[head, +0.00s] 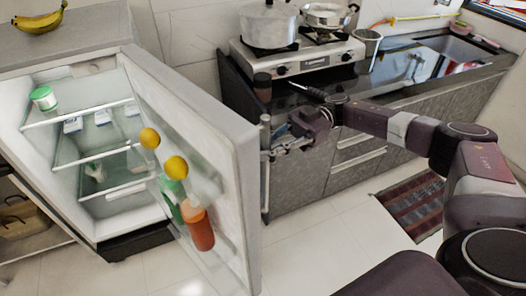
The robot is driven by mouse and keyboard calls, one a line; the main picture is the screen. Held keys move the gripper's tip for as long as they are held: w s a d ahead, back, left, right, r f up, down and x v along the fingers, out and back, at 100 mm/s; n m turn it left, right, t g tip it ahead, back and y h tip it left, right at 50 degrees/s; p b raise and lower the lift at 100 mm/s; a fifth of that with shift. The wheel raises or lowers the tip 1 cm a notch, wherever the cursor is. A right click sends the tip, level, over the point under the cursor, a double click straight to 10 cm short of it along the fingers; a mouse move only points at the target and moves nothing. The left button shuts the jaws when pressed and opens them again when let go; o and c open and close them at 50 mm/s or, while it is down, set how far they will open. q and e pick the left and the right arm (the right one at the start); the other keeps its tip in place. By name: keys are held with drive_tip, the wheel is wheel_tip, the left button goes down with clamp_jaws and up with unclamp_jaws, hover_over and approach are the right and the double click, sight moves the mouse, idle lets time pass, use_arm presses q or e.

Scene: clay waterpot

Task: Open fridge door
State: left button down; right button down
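The white fridge (132,70) stands at the left with its door (190,115) swung wide open, so the shelves inside show. The door's vertical handle (265,190) is on the door's outer side, near its free edge. My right gripper (278,147) reaches in from the right, with its fingers at the upper half of the handle. They seem to touch or surround it, but the view is too small to tell whether they are shut on it. My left gripper is not in view.
A jar (43,98) sits inside the fridge; an orange bottle (200,228) and yellow fruits (176,167) are in the door. Bananas (40,21) lie on top. A counter (300,170) with a stove (300,60) stands behind the door. Bare floor (325,245) lies right of it.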

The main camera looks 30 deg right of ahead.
drive_tip(key=shift+w+d, duration=0.1)
drive_tip(key=shift+d, duration=0.2)
drive_tip(key=c, duration=1.8)
unclamp_jaws()
drive_tip(key=shift+r, duration=0.1)
drive_tip(key=shift+c, duration=0.2)
drive_tip(key=shift+d, duration=0.1)
drive_tip(key=w+d, duration=0.1)
drive_tip(key=d, duration=0.6)
drive_tip(key=shift+w+d, duration=0.1)
